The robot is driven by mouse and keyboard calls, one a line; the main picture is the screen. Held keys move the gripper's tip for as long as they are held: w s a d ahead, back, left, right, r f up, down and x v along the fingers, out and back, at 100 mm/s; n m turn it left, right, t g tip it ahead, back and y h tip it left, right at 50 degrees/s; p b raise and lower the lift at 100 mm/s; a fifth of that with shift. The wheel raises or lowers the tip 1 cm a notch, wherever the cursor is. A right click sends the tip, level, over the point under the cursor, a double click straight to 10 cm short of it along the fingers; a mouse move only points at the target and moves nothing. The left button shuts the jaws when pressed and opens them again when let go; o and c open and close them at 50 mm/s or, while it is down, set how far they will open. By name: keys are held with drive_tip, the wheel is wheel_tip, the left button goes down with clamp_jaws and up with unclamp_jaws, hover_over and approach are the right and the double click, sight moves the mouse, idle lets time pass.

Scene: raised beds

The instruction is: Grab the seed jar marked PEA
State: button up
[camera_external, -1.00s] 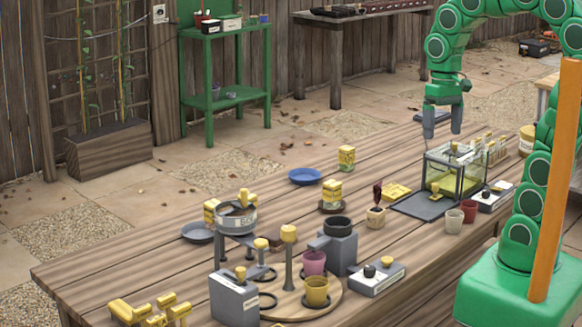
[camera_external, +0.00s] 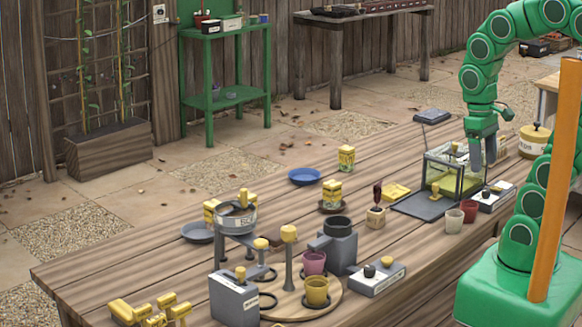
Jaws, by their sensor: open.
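Several small jars with yellow lids and patterned labels stand on the wooden table: one at the back (camera_external: 347,158), one on a dark round coaster (camera_external: 332,194) and one partly hidden behind the round sieve-like pan (camera_external: 210,211). Their labels are too small to read, so I cannot tell which is PEA. A larger cream jar (camera_external: 534,142) with a yellow lid stands at the right end; its label seems to read SEEDS. My gripper (camera_external: 482,158) is open, pointing down beside the right side of the glass box (camera_external: 441,172), with nothing seen between its fingers.
The glass box stands by a dark mat (camera_external: 418,206). Small pots (camera_external: 454,221) and a switch box (camera_external: 492,197) are close below my gripper. A blue plate (camera_external: 304,176) lies left of the back jar. A grey mill-like device (camera_external: 338,245) and pots crowd the front.

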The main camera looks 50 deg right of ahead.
drive_tip(key=w+d+f+t+h, duration=0.15)
drive_tip(key=w+d, duration=0.25)
drive_tip(key=w, duration=0.5)
drive_tip(key=w+d+f+m+t, duration=0.1)
drive_tip(key=w+d+t, duration=0.1)
drive_tip(key=w+d, duration=0.5)
drive_tip(key=w+d+f+t+h, duration=0.1)
drive_tip(key=w+d+t, duration=0.1)
drive_tip(key=w, duration=1)
drive_tip(key=t, duration=0.6)
hover_over(352, 153)
drive_tip(key=s+a, duration=0.2)
drive_tip(key=s, duration=0.8)
wheel_tip(352, 153, down, 9)
drive_tip(key=w+f+t+y, duration=0.1)
drive_tip(key=w+f, duration=0.1)
drive_tip(key=f, duration=0.1)
drive_tip(key=w+d+f+n+t+y, duration=0.1)
drive_tip(key=w+f, duration=0.1)
drive_tip(key=w+d+f+t+y, duration=0.1)
drive_tip(key=w+f, duration=0.2)
drive_tip(key=shift+d+f+n+t, duration=0.15)
drive_tip(key=shift+f+n+t, duration=0.1)
drive_tip(key=shift+f+n, duration=0.1)
drive_tip(key=shift+w+f+y, duration=0.25)
drive_tip(key=shift+w, duration=0.1)
drive_tip(key=shift+x, duration=1.7)
drive_tip(key=shift+w+f, duration=0.2)
drive_tip(key=shift+w, duration=0.45)
